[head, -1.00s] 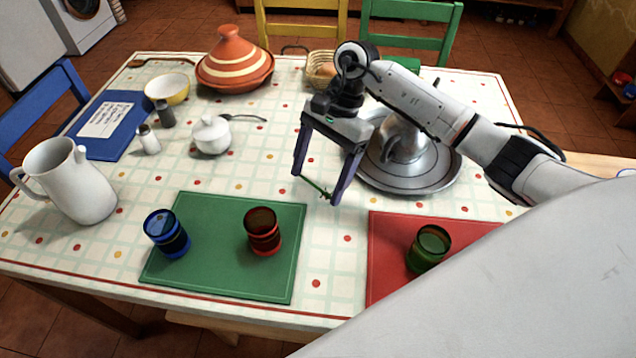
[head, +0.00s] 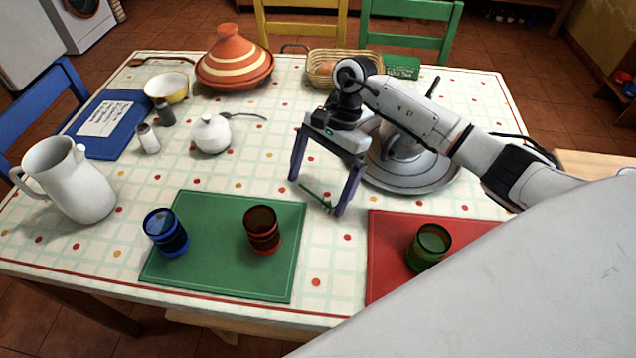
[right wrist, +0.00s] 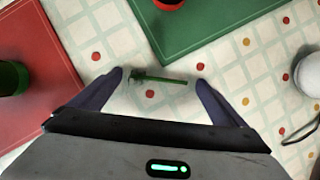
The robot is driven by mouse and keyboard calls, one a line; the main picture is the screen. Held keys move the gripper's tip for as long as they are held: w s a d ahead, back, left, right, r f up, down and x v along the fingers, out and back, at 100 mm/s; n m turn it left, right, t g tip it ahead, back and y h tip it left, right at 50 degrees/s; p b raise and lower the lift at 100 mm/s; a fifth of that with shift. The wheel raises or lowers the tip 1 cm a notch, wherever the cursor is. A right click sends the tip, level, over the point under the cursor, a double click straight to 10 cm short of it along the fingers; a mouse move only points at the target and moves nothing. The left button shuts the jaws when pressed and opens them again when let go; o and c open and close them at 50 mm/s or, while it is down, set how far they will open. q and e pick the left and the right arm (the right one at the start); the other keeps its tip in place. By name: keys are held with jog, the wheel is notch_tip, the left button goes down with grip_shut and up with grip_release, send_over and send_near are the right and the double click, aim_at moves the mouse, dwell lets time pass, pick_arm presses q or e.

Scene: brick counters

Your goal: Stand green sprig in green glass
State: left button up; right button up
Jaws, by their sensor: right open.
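The green sprig (head: 318,194) lies on the checked tablecloth, between the fingertips of my right gripper (head: 315,196). The gripper is open, pointing down. In the right wrist view the sprig (right wrist: 158,79) lies crosswise between the spread fingers (right wrist: 159,76), with a gap at each end; I cannot tell the exact height of the fingertips above the cloth. The green glass (head: 429,246) stands upright on the red placemat (head: 388,235), right of and nearer than the gripper. It shows partly at the left of the right wrist view (right wrist: 12,77). My left gripper is not in view.
A green placemat (head: 215,280) holds a blue glass (head: 166,232) and a red glass (head: 262,230). A metal tray (head: 420,182) with a metal pot (head: 398,140) stands behind my right arm. A white pitcher (head: 75,185) stands at the left. Cloth between the placemats is clear.

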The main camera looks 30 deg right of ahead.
jog(key=shift+r+p, duration=0.3)
jog(key=b+v, duration=0.1)
jog(key=v, duration=1)
jog(key=shift+r, duration=0.35)
jog(key=shift+d, duration=0.15)
